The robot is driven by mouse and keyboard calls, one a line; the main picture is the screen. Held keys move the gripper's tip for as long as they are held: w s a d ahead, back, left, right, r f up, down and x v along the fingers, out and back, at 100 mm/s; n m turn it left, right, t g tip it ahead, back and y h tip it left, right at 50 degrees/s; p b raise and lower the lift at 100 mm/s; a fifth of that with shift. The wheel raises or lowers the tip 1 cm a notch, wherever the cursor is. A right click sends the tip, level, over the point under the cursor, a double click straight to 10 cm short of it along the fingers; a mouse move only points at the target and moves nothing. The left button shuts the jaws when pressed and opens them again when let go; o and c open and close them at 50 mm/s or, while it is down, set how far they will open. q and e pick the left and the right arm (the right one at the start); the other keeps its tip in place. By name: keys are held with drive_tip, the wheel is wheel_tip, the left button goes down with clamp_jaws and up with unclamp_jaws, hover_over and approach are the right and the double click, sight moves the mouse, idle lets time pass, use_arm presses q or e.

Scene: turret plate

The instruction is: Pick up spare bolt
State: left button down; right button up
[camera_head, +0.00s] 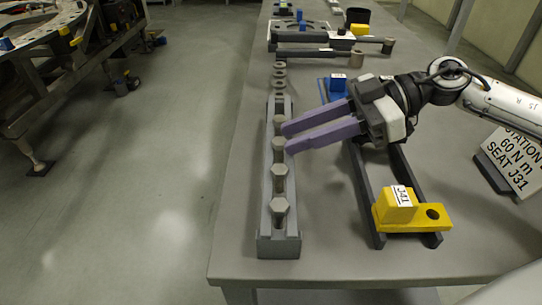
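A long grey rack (278,244) stands along the left part of the table and holds a row of upright hex-headed bolts. The nearest bolt (279,207) and the one behind it (279,172) stand clear of the gripper. Two more bolts, a third (277,145) and a fourth (279,120), are close to the fingertips. My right gripper (287,139) reaches in from the right with its purple fingers apart and tips over the rack's right side. No bolt is clearly seen between the fingers. Whether a tip touches a bolt cannot be told. My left gripper is out of view.
A yellow block labelled J41 (396,207) sits on dark rails right of the rack. A blue block (338,83) lies beyond the gripper. Several rings (279,76) lie behind the rack. A station sign (515,160) stands at right. The front table strip is bare.

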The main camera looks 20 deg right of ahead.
drive_tip(key=shift+w+a+f, duration=0.2)
drive_tip(key=shift+w+a, duration=0.05)
drive_tip(key=shift+a, duration=0.35)
clamp_jaws()
